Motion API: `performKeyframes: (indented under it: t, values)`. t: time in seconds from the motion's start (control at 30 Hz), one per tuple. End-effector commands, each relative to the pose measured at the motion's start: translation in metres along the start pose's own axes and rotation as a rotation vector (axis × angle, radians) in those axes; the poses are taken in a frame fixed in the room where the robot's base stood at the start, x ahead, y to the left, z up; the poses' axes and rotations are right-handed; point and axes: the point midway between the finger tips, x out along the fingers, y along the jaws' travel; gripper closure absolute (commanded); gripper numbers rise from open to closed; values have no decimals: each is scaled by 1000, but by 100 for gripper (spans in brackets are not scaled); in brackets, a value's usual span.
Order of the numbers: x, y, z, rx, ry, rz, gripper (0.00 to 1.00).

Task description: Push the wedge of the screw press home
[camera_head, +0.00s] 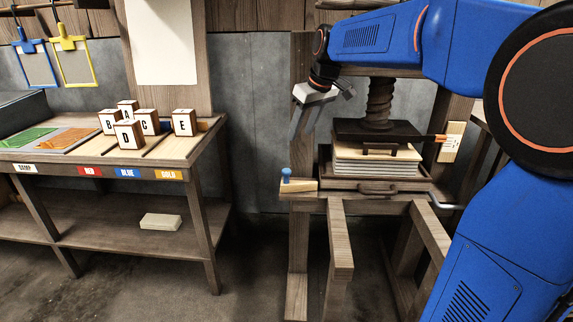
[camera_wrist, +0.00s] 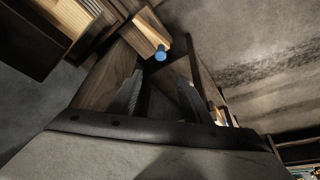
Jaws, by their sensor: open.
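The wedge (camera_head: 300,186) is a pale wooden block with a blue knob (camera_head: 286,174) on it. It sticks out at the left side of the screw press, at bed height. How deep it sits in the press cannot be told. In the wrist view the wedge (camera_wrist: 142,36) and its blue knob (camera_wrist: 160,53) lie beyond the fingertips. The press has a dark screw (camera_head: 380,103) and a dark platen (camera_head: 352,129) down on a pale stack (camera_head: 350,168). My gripper (camera_head: 318,112) is open and empty, above the wedge and apart from it. Its two fingers show in the wrist view (camera_wrist: 160,76).
A bench (camera_head: 190,150) at left carries lettered blocks (camera_head: 129,135) and coloured sheets. A pale block (camera_head: 160,221) lies on its lower shelf. Wooden beams (camera_head: 340,235) stand below the press. There is free room between bench and press.

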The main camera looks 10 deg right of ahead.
Motion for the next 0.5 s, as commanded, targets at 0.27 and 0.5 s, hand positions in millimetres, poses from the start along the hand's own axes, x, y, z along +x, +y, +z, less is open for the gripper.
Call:
performKeyframes:
  t: [0.27,0.5]
  values:
    - [39,-1,1,1,-3,-2,56]
    - [82,-1,2,1,-4,-2,56]
